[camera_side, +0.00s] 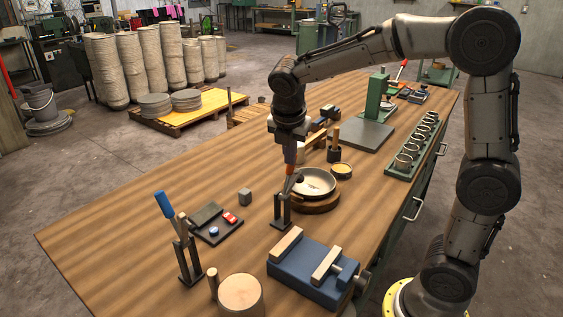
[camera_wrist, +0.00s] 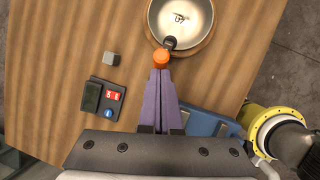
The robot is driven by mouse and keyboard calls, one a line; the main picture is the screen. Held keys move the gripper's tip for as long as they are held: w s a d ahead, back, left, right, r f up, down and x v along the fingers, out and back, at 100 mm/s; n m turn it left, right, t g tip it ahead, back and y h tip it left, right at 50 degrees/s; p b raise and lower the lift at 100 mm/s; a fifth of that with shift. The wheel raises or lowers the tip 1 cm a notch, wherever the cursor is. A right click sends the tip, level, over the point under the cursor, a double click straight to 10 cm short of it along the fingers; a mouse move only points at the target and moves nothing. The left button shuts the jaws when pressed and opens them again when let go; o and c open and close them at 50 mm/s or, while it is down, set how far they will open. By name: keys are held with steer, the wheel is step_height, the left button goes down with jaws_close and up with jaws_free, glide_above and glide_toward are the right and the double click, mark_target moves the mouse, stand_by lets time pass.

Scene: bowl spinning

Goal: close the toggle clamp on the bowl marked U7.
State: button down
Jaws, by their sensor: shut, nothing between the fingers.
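The shallow grey metal bowl (camera_side: 318,181) sits on a round wooden base; its U7 mark reads in the wrist view on the bowl's inner floor (camera_wrist: 178,20). A dark toggle clamp (camera_side: 281,210) stands at the bowl's near left side. Its black pad (camera_wrist: 170,43) is at the bowl's rim; I cannot tell whether it presses on it. Its orange handle (camera_wrist: 161,58) looks roughly upright, seen nearly end-on from the wrist. My gripper (camera_wrist: 160,73) is shut and empty, its purple fingertips right beside the orange handle. I cannot tell whether they touch it.
A second clamp with a blue handle (camera_side: 165,206) stands front left. A dark tray (camera_side: 208,227) with red and blue items and a grey cube (camera_side: 245,196) lie left of the bowl. A blue fixture (camera_side: 305,277) is in front. The left table is clear.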

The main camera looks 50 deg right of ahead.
steer(key=d+y, duration=0.2)
steer(key=d, duration=0.1)
steer(key=shift+f+y, duration=0.3)
steer(key=shift+d+f, duration=0.35)
steer(key=shift+d, duration=0.25)
steer(key=shift+d+f, duration=0.35)
steer(key=shift+d, duration=0.25)
steer(key=d+v, duration=0.1)
steer(key=v, duration=1.2)
steer(key=shift+s+d, duration=0.2)
steer(key=shift+d, duration=0.05)
